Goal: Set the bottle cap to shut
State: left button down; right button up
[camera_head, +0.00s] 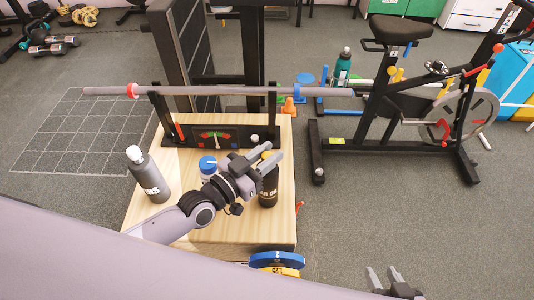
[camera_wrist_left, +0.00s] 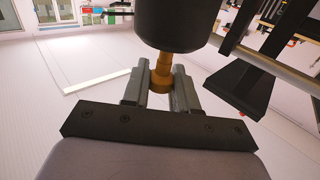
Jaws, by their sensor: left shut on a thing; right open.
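A black bottle (camera_head: 268,188) with pale lettering stands upright on the wooden platform (camera_head: 232,229). Its orange-brown cap (camera_head: 266,155) is at the top, partly hidden by my left gripper (camera_head: 270,153). In the left wrist view the cap (camera_wrist_left: 161,78) lies between the two grey fingers of the left gripper (camera_wrist_left: 160,88), which are shut on it. The dark bottle body (camera_wrist_left: 172,25) shows beyond it, in line with the cap. The cap's exact seating is hard to tell. My right gripper (camera_head: 393,281) is open and empty at the bottom edge, off the platform.
A grey bottle (camera_head: 149,177) with a white cap and a blue-capped bottle (camera_head: 208,167) stand on the platform, the latter close to my left arm. A barbell (camera_head: 220,90) rests across the rack behind. An exercise bike (camera_head: 400,100) stands at right.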

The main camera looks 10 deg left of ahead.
pick_arm(q)
jog(key=shift+f+b, duration=0.5)
jog(key=shift+f, duration=0.45)
jog(key=c, duration=0.9)
grip_release()
jog(key=shift+c, duration=0.2)
jog(key=v, duration=0.7)
jog(key=shift+s, duration=0.1)
